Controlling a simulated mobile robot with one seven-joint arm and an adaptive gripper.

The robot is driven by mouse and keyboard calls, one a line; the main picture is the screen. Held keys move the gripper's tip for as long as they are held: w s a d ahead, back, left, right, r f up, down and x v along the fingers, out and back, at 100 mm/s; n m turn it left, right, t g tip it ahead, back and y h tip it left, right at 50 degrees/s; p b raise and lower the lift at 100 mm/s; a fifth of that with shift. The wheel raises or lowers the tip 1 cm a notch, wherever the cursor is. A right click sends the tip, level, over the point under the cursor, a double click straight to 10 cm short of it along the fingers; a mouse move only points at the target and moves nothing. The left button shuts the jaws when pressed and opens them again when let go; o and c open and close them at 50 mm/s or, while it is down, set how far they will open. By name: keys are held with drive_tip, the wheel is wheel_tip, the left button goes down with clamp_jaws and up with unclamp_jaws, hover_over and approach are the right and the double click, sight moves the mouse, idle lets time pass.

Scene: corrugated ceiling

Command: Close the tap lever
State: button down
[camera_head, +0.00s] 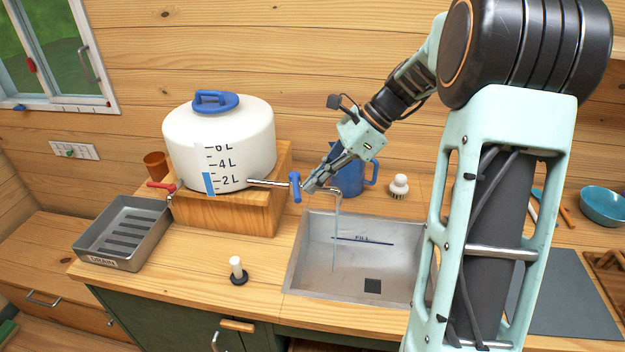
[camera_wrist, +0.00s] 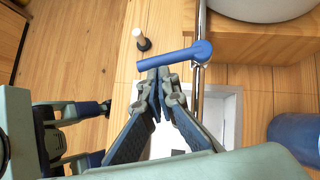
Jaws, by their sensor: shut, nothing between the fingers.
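A white tank (camera_head: 219,145) has a tap pipe (camera_head: 268,183) running right from its base to a bent spout (camera_head: 336,194). A blue tap lever (camera_head: 296,188) sits on this pipe, crosswise to it. In the wrist view the lever (camera_wrist: 168,59) extends left from its round pivot. A thin pale stream (camera_head: 336,235) runs from the spout into the metal sink (camera_head: 312,262). My gripper (camera_head: 308,187) is shut and empty, with its fingertips right beside the lever; they also show just below it in the wrist view (camera_wrist: 158,76). I cannot tell whether they touch it.
A blue jug (camera_head: 352,178) and a white-knobbed brush (camera_head: 398,187) stand behind the sink. A red lever (camera_head: 161,185) is at the tank's left, above a grey drain tray (camera_head: 122,238). A black-based stopper (camera_head: 238,277) stands in front. The tank rests on a wooden block (camera_head: 228,212).

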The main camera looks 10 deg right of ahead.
drive_tip(key=shift+a, duration=0.2)
drive_tip(key=shift+s+a+m+t, duration=0.3)
drive_tip(key=shift+a+m+t, duration=0.5)
drive_tip(key=shift+m, duration=0.4)
drive_tip(key=shift+a+m+t+h, duration=0.3)
drive_tip(key=shift+m+t, duration=0.2)
drive_tip(key=shift+m, duration=0.2)
drive_tip(key=shift+d, duration=0.1)
